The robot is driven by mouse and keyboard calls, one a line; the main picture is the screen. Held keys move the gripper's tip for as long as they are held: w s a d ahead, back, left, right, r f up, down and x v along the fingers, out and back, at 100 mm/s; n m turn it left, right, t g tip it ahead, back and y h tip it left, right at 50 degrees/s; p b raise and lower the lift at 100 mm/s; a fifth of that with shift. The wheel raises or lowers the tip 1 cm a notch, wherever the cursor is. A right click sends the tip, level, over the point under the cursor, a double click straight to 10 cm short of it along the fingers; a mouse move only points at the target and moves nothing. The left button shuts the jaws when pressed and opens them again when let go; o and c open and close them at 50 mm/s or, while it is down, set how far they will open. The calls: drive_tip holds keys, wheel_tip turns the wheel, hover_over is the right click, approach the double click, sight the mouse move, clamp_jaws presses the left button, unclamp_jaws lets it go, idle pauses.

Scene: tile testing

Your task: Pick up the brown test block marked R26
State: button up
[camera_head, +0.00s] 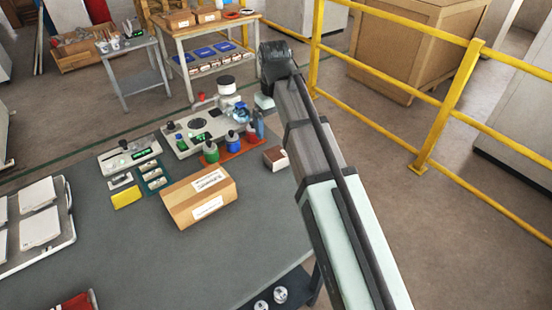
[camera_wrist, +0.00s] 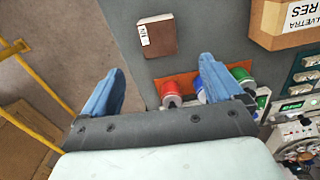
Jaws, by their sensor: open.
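A small brown block (camera_head: 276,158) lies on the grey table near its right edge, just left of my arm. In the wrist view the brown block (camera_wrist: 158,38) lies flat, with a white label near its left edge. The label is too small to read. My gripper (camera_wrist: 162,68) is open, its two blue fingers spread wide with nothing between them. In the wrist view, the block appears beyond the fingertips, between their lines, and apart from them. In the head view my arm hides part of the area beside the block.
An orange-red tray (camera_head: 238,148) with several bottles stands close to the block; in the wrist view, bottles (camera_wrist: 171,95) are near my right finger. A cardboard box (camera_head: 190,210) sits left of the block. Test instruments (camera_head: 190,132) line the back. Clear table lies in front.

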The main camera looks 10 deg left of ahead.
sight(276, 154)
wheel_tip(276, 154, down, 7)
drive_tip(key=shift+f, duration=0.1)
drive_tip(key=shift+s+d+f, duration=0.1)
drive_tip(key=shift+d+f, duration=0.05)
drive_tip(key=shift+f, duration=0.75)
drive_tip(key=shift+s+d+f, duration=0.1)
drive_tip(key=shift+d+f, duration=0.05)
drive_tip(key=shift+f, duration=1.5)
drive_tip(key=shift+w, duration=0.1)
drive_tip(key=c, duration=1.3)
drive_tip(key=shift+r, duration=0.1)
drive_tip(key=shift+c, duration=0.2)
